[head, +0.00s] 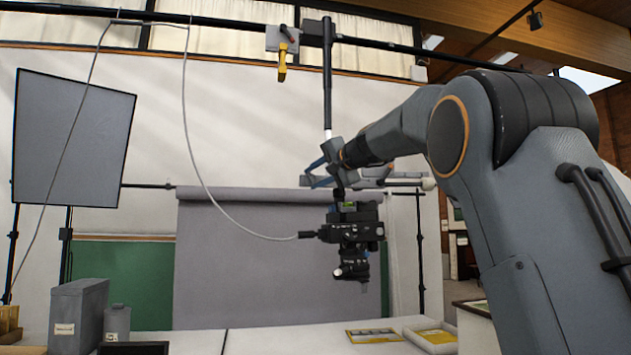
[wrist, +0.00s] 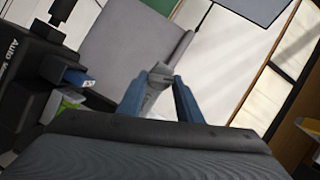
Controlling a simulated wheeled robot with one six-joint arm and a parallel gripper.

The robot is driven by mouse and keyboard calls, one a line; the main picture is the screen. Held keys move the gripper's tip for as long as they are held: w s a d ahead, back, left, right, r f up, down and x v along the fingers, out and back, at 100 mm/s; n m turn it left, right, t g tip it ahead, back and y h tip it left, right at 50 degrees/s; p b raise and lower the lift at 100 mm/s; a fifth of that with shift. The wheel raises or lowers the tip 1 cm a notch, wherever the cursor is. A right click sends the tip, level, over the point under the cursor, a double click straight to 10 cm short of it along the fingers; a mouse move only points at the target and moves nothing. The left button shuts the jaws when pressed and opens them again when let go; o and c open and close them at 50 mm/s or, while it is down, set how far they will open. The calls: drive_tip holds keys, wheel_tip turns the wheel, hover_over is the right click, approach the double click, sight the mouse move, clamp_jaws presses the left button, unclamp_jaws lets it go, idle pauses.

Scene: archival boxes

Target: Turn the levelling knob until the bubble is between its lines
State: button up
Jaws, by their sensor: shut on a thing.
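A black camera (head: 350,235) hangs below an overhead pole, with a small green patch (head: 348,205) on top that looks like the level vial. A green edge (wrist: 68,103) also shows at the left of the wrist view. The bubble and its lines are too small to make out. My gripper (head: 312,173) is beside the pole, just above the camera. In the wrist view its blue fingers (wrist: 160,82) are shut on a grey knob (wrist: 154,88). The knob is partly hidden by the fingers, and I cannot make it out in the head view.
A cable (head: 205,180) loops from the overhead rail (head: 200,20) to the camera. A grey panel (head: 72,137) stands at the left. Grey boxes (head: 78,315) and a yellow-framed tray (head: 437,338) are on the white table (head: 270,343). A grey backdrop (head: 250,270) hangs behind.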

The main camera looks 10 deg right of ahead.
drive_tip(key=o, duration=1)
drive_tip(key=shift+o, duration=0.2)
drive_tip(key=b+v, duration=0.2)
drive_tip(key=v, duration=0.5)
drive_tip(key=shift+s, duration=0.35)
drive_tip(key=shift+d, duration=0.1)
